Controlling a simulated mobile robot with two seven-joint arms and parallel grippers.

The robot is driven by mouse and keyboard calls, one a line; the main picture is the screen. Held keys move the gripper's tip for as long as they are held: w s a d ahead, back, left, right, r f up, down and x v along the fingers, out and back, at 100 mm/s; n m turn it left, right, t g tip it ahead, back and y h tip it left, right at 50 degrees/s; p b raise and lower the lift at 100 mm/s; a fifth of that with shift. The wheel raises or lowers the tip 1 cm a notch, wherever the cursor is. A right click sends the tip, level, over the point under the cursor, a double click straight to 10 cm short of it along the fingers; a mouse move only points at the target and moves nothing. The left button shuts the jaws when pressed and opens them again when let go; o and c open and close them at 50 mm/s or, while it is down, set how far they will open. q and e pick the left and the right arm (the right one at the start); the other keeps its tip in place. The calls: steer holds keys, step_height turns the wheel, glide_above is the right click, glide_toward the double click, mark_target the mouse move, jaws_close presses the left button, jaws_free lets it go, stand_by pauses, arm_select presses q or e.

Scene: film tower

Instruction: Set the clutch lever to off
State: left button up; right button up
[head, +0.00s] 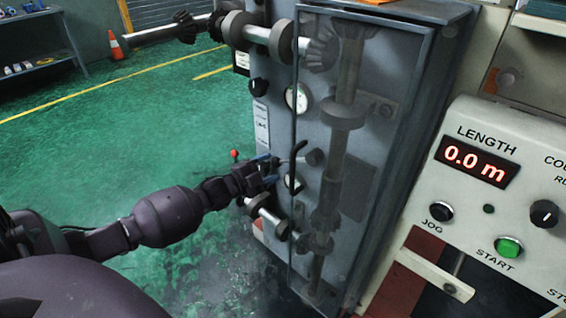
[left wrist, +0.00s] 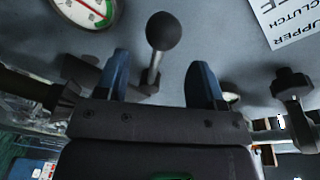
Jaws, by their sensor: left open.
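The clutch lever (left wrist: 161,38) shows in the left wrist view as a metal arm with a black ball knob, standing out from the grey panel. My left gripper (left wrist: 163,82) has its two blue fingers spread, one on each side of the lever's arm with gaps between. The knob appears beyond the fingertips. An upside-down label (left wrist: 292,22) reading "UPPER CLUTCH" is at the top right; its remaining text is cut off. In the head view my left gripper (head: 268,172) is at the left face of the grey cabinet (head: 385,115). My right gripper is not in view.
A dial gauge (left wrist: 88,12) and a black knob (left wrist: 293,84) flank the lever. In the head view, shafts and gears run along the cabinet. A control panel (head: 478,205) with a "0.0 m" display stands at right. Green floor at left is open, with an orange cone (head: 115,45) far back.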

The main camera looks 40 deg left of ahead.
mark_target(279, 162)
arm_select(q)
steer(key=x, duration=0.3)
steer(key=shift+w+f+b, duration=0.2)
steer(key=shift+w+b, duration=0.15)
steer(key=shift+w+d+r, duration=0.15)
steer(key=shift+w+d, duration=0.05)
steer(key=shift+w, duration=0.5)
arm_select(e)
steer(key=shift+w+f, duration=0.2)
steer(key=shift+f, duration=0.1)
